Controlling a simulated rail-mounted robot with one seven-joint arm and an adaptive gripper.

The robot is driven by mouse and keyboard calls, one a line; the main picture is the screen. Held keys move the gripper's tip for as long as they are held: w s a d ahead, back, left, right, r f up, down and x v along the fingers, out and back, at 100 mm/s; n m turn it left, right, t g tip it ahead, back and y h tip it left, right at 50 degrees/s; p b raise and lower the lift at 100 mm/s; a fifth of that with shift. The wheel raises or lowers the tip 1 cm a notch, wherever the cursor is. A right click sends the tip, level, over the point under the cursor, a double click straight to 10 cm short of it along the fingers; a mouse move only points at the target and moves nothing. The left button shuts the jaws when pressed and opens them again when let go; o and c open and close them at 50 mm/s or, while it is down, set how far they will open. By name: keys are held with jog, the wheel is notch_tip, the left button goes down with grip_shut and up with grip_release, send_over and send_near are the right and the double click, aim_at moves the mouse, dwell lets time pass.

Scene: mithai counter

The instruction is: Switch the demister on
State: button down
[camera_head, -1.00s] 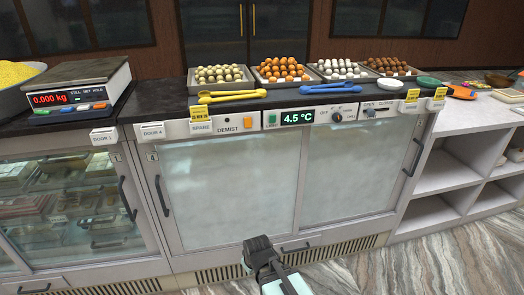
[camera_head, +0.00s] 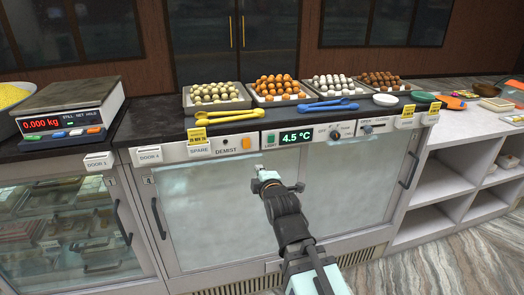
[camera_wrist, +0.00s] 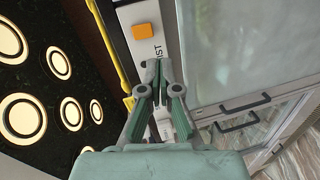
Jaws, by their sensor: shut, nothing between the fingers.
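The demister control is on the white panel strip under the counter edge, with an orange square button (camera_head: 246,143) right of the DEMIST label (camera_head: 226,151). A small dark round spot (camera_head: 226,142) sits above the label; I cannot tell what it is. The orange button also shows at the top of the wrist view (camera_wrist: 143,31), beyond my fingertips. My gripper (camera_head: 262,172) is shut and empty, in front of the glass, below and slightly right of the button, apart from it. Its closed fingers show in the wrist view (camera_wrist: 157,68). The case's glass doors (camera_head: 215,215) look fogged.
Right of the button are a green LIGHT button (camera_head: 270,139), a 4.5 °C display (camera_head: 297,137) and a rotary knob (camera_head: 335,134). Yellow tongs (camera_head: 225,117) and blue tongs (camera_head: 328,105) lie on the counter above. A yellow tag (camera_head: 197,134) hangs left of the label.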

aim_at(247, 148)
jog(key=shift+a+r+n, duration=0.15)
jog(key=shift+r+n, duration=0.3)
jog(key=shift+n, duration=0.45)
jog(key=shift+w, duration=0.15)
jog(key=p+x, duration=0.1)
jog(key=x, duration=0.3)
jog(key=p+x, duration=0.2)
jog(key=x, duration=0.2)
jog(key=p+x, duration=0.1)
jog(key=x, duration=0.3)
jog(key=shift+w+a+r+p, duration=0.1)
jog(key=shift+w+r+p, duration=0.1)
jog(key=shift+w+p, duration=0.15)
jog(key=shift+w+a+f, duration=0.15)
jog(key=shift+w, duration=0.4)
jog(key=shift+f, duration=0.15)
jog(key=shift+w+a+b, duration=0.1)
jog(key=shift+w+b, duration=0.2)
jog(key=shift+b, duration=0.05)
jog(key=s+d+f+b, duration=0.1)
jog(key=s+d+b, duration=0.1)
jog(key=s, duration=0.4)
jog(key=s+d+f+b, duration=0.1)
jog(key=s+d+b, duration=0.1)
jog(key=s, duration=0.5)
jog(key=shift+s+b, duration=0.15)
jog(key=shift+b, duration=0.15)
